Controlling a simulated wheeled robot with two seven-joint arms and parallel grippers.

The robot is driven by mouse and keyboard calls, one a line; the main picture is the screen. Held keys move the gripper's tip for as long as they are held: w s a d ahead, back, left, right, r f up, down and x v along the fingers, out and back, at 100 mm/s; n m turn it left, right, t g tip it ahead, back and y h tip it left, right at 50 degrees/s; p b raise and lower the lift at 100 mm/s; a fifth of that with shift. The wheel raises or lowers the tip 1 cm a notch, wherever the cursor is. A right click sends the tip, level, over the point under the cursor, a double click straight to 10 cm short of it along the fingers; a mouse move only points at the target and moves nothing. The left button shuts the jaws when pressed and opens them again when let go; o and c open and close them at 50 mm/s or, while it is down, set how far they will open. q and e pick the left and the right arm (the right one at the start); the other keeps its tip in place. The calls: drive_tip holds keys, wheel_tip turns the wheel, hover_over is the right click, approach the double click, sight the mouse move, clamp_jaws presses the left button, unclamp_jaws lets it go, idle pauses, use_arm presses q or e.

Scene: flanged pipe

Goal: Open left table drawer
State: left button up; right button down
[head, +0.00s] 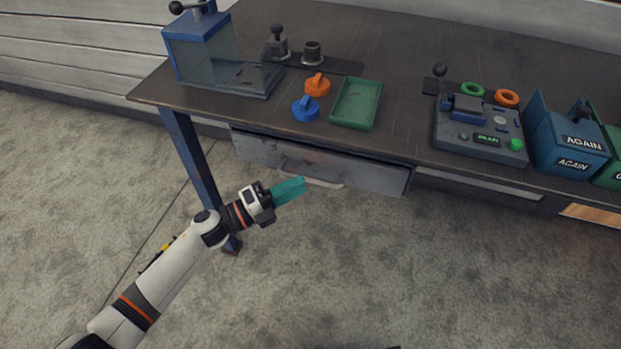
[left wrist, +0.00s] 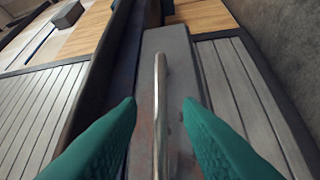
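The left table drawer (head: 375,176) has a worn grey front under the left part of the workbench. Its pale bar handle (head: 325,184) runs along the lower front. My left gripper (head: 303,185) has teal fingers and is at the handle's left part in the head view. In the left wrist view the metal handle (left wrist: 160,90) stands between the two spread fingers (left wrist: 159,108), with a gap on each side. The left gripper is open and holds nothing. The drawer's inside is hidden in the head view. My right gripper is not in view.
A table leg (head: 190,160) stands left of the drawer. The floor in front is clear.

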sight(310, 179)
use_arm(q)
drive_tip(key=shift+x, duration=2.25)
drive_tip(key=shift+c, duration=0.2)
clamp_jaws()
